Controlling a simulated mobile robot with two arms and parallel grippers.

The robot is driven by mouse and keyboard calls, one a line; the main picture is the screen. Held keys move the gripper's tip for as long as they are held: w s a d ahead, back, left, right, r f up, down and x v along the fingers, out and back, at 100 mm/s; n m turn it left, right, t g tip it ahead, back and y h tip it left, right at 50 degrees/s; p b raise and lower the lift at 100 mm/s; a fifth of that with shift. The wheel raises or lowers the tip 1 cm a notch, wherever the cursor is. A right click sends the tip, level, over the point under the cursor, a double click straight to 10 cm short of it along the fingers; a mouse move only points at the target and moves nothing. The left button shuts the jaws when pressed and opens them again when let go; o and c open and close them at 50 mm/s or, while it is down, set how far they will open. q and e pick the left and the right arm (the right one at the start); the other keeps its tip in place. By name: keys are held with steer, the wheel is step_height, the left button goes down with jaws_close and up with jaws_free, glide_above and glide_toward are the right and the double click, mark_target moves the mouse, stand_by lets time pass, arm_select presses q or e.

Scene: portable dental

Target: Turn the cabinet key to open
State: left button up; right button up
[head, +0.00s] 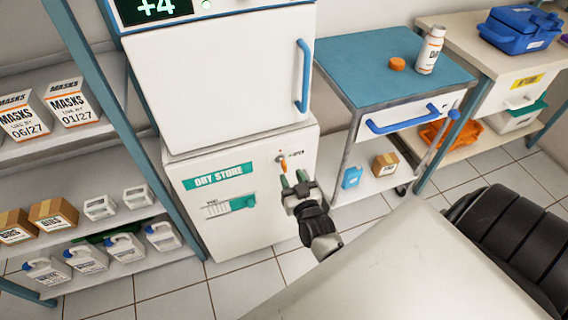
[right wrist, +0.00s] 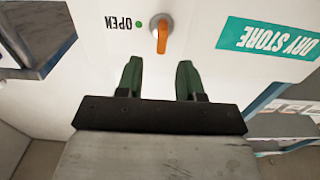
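The white cabinet labelled DRY STORE (head: 232,222) stands under a white fridge-like unit, and its door looks shut. Its key (head: 282,165) is orange and sits in a round metal lock at the upper right of the door. In the right wrist view the key (right wrist: 162,38) hangs from the lock beside a green dot and the word OPEN, shown upside down. My right gripper (head: 294,182) is just in front of the door, below the key. In the right wrist view its green fingers (right wrist: 158,75) are apart with nothing between them, short of the key. My left gripper is not in view.
A blue-topped trolley (head: 372,66) with a drawer stands right of the cabinet, bearing a bottle (head: 430,50) and an orange cap (head: 397,64). A shelf rack with boxes (head: 72,102) stands left.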

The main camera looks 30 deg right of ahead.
mark_target(286, 167)
steer(key=x, duration=0.6)
steer(key=shift+w, duration=0.15)
steer(key=shift+c, duration=0.3)
steer(key=shift+a, duration=0.1)
jaws_close()
